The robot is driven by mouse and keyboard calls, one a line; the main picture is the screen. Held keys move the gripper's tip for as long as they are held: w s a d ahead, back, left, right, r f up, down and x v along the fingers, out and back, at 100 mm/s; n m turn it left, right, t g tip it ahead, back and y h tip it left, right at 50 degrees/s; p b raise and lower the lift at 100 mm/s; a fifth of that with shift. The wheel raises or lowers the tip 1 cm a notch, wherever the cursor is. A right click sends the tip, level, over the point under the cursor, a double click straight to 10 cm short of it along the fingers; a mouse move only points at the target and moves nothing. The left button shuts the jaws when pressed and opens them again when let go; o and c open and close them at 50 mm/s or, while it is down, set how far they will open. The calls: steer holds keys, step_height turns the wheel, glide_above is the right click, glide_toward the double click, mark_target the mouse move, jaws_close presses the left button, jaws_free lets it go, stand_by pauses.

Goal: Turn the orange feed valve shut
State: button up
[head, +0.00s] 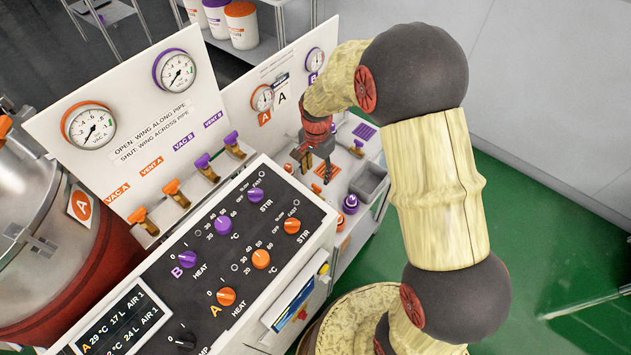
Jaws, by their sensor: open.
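A small orange piece (289,167) shows just left of the fingers. It may be the orange feed valve, but it is too small and partly hidden to tell its wing's direction or whether the gripper touches it. A purple-handled valve (357,146) stands to the right of the gripper. The near panel's sign reads open with the wing along the pipe, shut with it across.
The near panel (140,105) carries two gauges and orange (138,216) and purple (202,161) valves labelled VAC and VENT. A sloped console (215,250) with knobs stands in front. A grey tray (370,180) lies right of the gripper. Green floor is clear at the right.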

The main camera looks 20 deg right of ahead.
mark_target(317, 186)
step_height(317, 186, down, 8)
steer(key=shift+r+b, duration=0.2)
steer(key=shift+b, duration=0.45)
steer(key=c, duration=1.1)
steer(key=shift+c, duration=0.3)
